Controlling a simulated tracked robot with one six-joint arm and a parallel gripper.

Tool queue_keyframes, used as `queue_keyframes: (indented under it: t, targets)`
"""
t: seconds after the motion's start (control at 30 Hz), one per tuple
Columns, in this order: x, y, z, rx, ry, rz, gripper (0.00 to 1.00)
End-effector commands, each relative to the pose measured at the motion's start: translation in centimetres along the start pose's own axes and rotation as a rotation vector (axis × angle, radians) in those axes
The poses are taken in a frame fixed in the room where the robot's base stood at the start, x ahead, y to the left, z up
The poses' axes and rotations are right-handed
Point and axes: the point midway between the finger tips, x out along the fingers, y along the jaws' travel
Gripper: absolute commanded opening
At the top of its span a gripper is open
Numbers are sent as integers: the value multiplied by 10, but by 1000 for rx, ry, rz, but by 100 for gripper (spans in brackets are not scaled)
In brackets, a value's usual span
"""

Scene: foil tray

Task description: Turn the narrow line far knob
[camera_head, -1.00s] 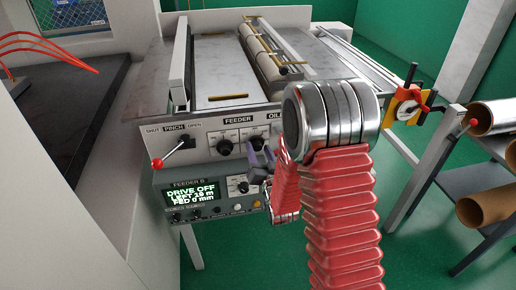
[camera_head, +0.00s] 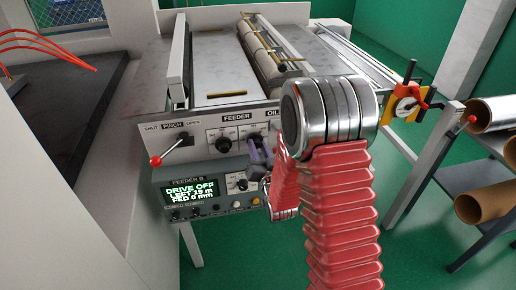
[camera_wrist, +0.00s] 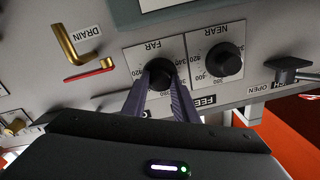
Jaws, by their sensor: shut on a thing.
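The far knob (camera_wrist: 160,72) is a round black knob on a white dial plate marked FAR, upside down in the wrist view. My gripper (camera_wrist: 161,80) has its two dark fingers on either side of this knob and is shut on it. In the head view my gripper (camera_head: 257,152) reaches the feeder panel and hides most of the knob. The near knob (camera_wrist: 225,60), with its own numbered dial, sits beside it in the wrist view and also shows in the head view (camera_head: 223,145). The far dial's exact setting is unclear.
A red-tipped pinch lever (camera_head: 155,161) juts out left of the knobs. Below is the Feeder B display (camera_head: 190,191), reading DRIVE OFF. A brass drain handle (camera_wrist: 78,47) lies near the far knob. A rack of rolls (camera_head: 485,205) stands at right.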

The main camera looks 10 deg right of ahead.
Motion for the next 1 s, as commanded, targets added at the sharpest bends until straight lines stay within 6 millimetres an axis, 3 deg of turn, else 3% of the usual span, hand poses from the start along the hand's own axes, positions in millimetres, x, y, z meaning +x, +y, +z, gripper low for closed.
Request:
queue_keyframes:
  t: [0.47,1.0]
  targets:
    - [-1,1,0,-150,-5,5,4]
    - [-1,0,0,-607,-21,13,4]
